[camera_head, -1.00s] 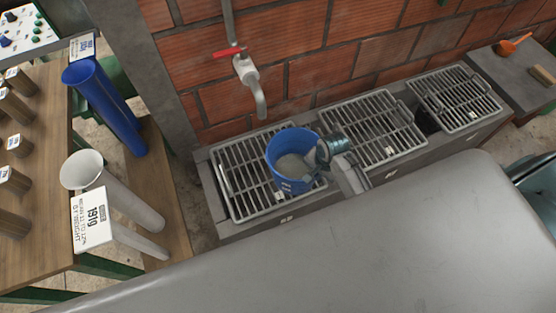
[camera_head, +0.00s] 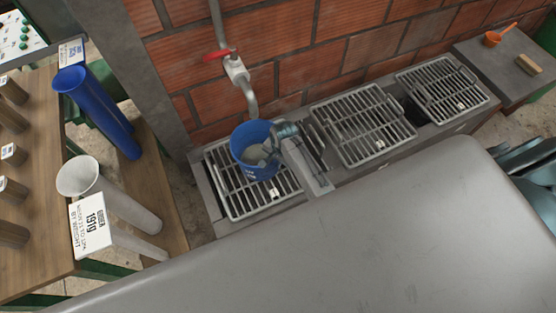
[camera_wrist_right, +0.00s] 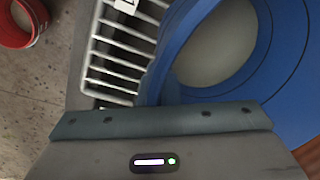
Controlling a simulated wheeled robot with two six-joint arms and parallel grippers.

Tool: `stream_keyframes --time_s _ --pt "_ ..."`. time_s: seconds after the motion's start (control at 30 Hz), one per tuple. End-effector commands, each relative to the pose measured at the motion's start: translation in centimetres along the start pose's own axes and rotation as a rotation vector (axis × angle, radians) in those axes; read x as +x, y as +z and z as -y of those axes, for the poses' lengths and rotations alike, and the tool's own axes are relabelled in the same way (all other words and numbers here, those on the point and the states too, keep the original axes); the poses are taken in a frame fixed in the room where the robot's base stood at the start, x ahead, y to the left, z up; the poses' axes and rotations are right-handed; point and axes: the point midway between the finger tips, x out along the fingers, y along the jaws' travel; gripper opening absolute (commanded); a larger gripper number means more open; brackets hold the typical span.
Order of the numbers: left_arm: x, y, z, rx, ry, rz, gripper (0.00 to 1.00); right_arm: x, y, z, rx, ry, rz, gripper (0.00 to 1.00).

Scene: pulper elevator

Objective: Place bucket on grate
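A blue bucket (camera_head: 262,170) with pale grey inside is over the left grate (camera_head: 236,208), near the tap. The head view does not settle whether its base touches the bars. My right gripper (camera_head: 272,148) is at the right side of the bucket's rim and appears shut on it. In the right wrist view the bucket (camera_wrist_right: 285,75) fills the upper right, close against the gripper, and the grate's bars (camera_wrist_right: 115,65) show beside it. The fingertips are largely hidden there. My left gripper is not in view.
A tap with a red handle (camera_head: 216,56) hangs above the bucket by the brick wall. A middle grate (camera_head: 362,125) and right grate (camera_head: 448,88) are empty. A large grey surface (camera_head: 330,245) fills the foreground. Blue (camera_head: 98,110) and white (camera_head: 110,200) tubes stand left.

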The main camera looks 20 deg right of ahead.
Motion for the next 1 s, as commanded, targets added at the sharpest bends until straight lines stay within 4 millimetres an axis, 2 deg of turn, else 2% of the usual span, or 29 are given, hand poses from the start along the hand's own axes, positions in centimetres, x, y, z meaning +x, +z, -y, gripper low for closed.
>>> stream_keyframes --time_s 0.37,0.5,0.83,1.0 --pt "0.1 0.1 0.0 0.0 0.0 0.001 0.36 0.3 -0.1 0.1 0.0 -0.004 -0.002 0.0" --pt "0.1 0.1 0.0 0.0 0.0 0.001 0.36 0.4 0.0 -0.1 0.0 -0.001 -0.001 0.24" --pt "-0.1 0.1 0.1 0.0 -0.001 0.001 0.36 0.1 0.0 -0.1 0.0 -0.001 -0.001 0.24" --pt "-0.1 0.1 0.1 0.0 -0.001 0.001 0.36 -1.8 -0.1 0.0 0.0 -0.003 -0.002 0.24"
